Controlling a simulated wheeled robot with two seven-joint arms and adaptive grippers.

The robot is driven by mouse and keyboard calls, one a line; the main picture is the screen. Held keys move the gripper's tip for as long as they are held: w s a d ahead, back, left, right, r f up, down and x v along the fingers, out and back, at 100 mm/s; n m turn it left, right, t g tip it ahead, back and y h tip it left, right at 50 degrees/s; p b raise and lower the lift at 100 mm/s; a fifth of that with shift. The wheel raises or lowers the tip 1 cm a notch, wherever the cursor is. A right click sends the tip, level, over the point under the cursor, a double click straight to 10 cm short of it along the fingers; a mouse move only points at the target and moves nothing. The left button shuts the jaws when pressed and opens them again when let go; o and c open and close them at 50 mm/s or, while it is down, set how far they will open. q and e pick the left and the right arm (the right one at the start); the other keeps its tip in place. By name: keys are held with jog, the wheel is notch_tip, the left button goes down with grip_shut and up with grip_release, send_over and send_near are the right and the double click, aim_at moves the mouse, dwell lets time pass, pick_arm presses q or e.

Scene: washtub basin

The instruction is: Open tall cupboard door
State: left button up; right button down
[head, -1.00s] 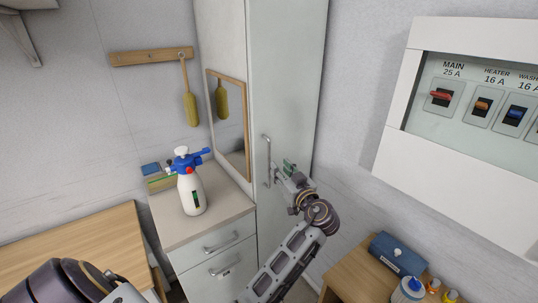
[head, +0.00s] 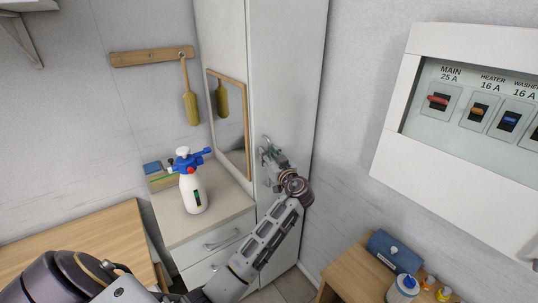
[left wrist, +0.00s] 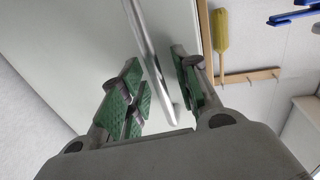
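The tall pale cupboard door (head: 285,75) stands in the corner and looks shut in the head view. Its upright metal bar handle (left wrist: 146,50) shows clearly in the left wrist view; in the head view it is mostly hidden by my gripper. My left gripper (head: 270,156) is at the handle, in front of the door. In the left wrist view its green-padded fingers are apart, one on each side of the bar, with the bar's end between them. The pads do not look closed on it. My right gripper is not in view.
A low drawer unit (head: 178,228) with a spray bottle (head: 193,190) stands left of the cupboard, beside a mirror (head: 231,125). A small wooden table (head: 345,273) with a blue case and bottles is at lower right. A switch box (head: 405,160) is on the right wall.

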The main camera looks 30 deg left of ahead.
pick_arm(q)
jog(key=shift+c, duration=0.2)
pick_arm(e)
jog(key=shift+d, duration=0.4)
pick_arm(q)
grip_shut()
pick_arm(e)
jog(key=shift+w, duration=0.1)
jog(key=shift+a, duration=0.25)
